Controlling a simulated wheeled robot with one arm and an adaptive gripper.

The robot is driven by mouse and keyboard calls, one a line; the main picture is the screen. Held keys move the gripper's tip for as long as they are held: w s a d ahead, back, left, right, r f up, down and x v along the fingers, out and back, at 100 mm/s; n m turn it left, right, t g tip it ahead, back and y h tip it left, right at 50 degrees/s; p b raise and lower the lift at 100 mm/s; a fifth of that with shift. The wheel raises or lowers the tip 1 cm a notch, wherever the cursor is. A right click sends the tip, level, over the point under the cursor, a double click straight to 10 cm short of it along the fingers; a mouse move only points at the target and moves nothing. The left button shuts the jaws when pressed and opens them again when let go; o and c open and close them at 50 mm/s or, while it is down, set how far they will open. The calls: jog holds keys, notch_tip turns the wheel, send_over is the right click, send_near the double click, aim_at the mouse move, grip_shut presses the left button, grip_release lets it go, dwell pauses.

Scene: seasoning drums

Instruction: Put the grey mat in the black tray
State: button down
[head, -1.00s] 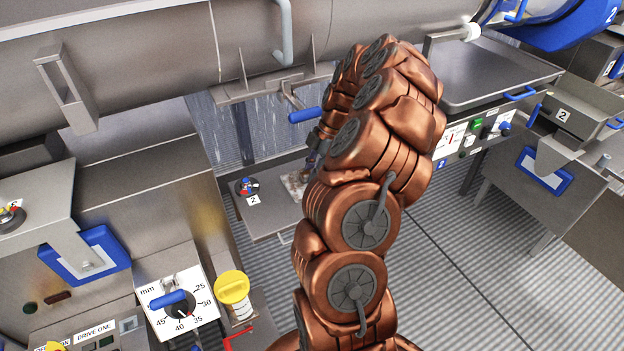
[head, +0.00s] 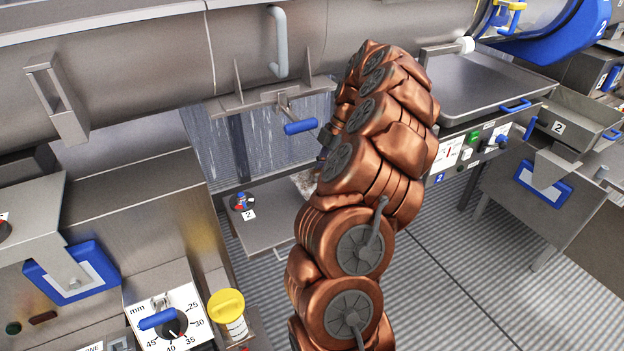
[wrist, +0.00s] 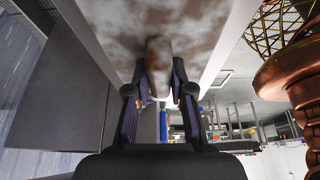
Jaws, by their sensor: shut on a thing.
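In the wrist view, the two dark fingers of my gripper (wrist: 158,88) are closed on the upright grip of a mottled brown-and-white thing (wrist: 150,22), whose broad face fills the top of the view. In the head view, a small part of this mottled thing (head: 305,181) shows at the left edge of my arm, by the right end of a grey shelf (head: 262,228). My arm hides the rest of it and most of my gripper there. I cannot make out a grey mat or a black tray for sure in either view.
A blue-handled lever (head: 299,127) hangs above the shelf, under a large steel drum (head: 150,60). A knob (head: 241,202) stands on the shelf's left side. A steel tray (head: 470,85) lies right of my arm. The ribbed floor at the lower right is clear.

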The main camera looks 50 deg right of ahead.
jog(key=s+d, duration=0.1)
jog(key=d, duration=0.2)
jog(key=s+d+b, duration=0.1)
jog(key=d, duration=0.3)
jog(key=s+d+b, duration=0.1)
jog(key=d, duration=0.2)
jog(key=shift+s+d, duration=0.15)
jog(key=shift+s, duration=0.2)
jog(key=shift+s+d+r+p, duration=0.1)
jog(key=shift+s+d+p, duration=0.15)
jog(key=shift+d, duration=0.35)
jog(key=shift+s+d+p, duration=0.15)
jog(key=shift+d+p, duration=0.1)
jog(key=shift+d, duration=0.3)
